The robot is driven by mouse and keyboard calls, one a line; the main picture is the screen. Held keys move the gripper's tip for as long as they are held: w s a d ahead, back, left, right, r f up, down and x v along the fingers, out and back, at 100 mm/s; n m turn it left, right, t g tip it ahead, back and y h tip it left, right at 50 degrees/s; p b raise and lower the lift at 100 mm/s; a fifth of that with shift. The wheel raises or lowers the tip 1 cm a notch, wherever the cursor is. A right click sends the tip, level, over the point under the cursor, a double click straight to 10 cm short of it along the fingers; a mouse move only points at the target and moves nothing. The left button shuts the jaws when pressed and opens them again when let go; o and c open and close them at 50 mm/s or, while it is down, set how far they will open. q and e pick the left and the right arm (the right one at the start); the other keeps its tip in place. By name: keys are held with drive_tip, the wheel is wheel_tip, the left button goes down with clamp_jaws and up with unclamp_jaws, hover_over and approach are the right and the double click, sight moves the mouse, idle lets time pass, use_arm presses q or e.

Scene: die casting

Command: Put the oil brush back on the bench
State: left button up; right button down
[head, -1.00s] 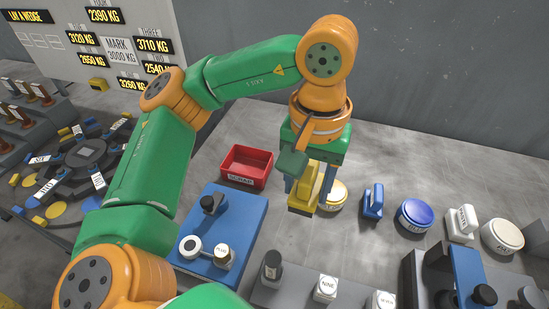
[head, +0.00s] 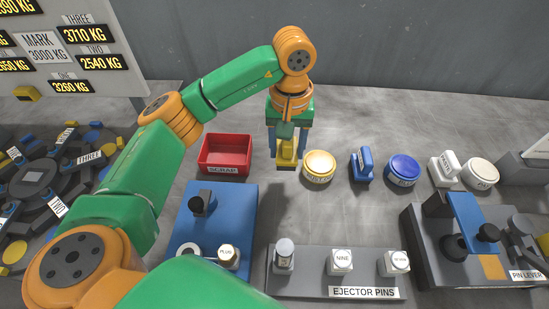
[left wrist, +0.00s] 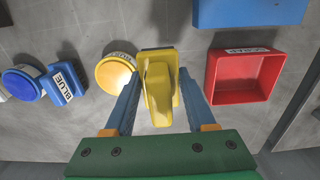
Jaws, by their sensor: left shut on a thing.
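My left gripper (head: 286,150) is shut on a yellow brush (head: 286,155), between the red scrap bin and a yellow round tin (head: 319,167) on the grey bench (head: 330,215). In the left wrist view the yellow brush (left wrist: 159,90) sits between the two blue fingers, its dark end pointing away from the palm. The yellow tin (left wrist: 116,73) is just left of it there, apart from it. I cannot tell whether the brush touches the bench. My right gripper is not in view.
The red scrap bin (head: 225,155) stands left of the brush. A blue brush (head: 361,165), blue tin (head: 403,170), white brush (head: 444,170) and white tin (head: 481,173) stand to the right. An ejector pin rack (head: 310,284) is nearer me. Bare bench lies between.

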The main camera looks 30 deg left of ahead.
use_arm(q)
hover_over(275, 169)
drive_tip(key=f, duration=0.4)
drive_tip(key=shift+d+p, duration=0.25)
drive_tip(key=shift+p, duration=0.1)
wheel_tip(275, 169, down, 3)
drive_tip(key=shift+a+r+p, duration=0.1)
drive_tip(key=shift+a+p, duration=0.05)
drive_tip(key=shift+p, duration=0.45)
drive_tip(key=shift+f, duration=0.55)
drive_tip(key=o, duration=1.2)
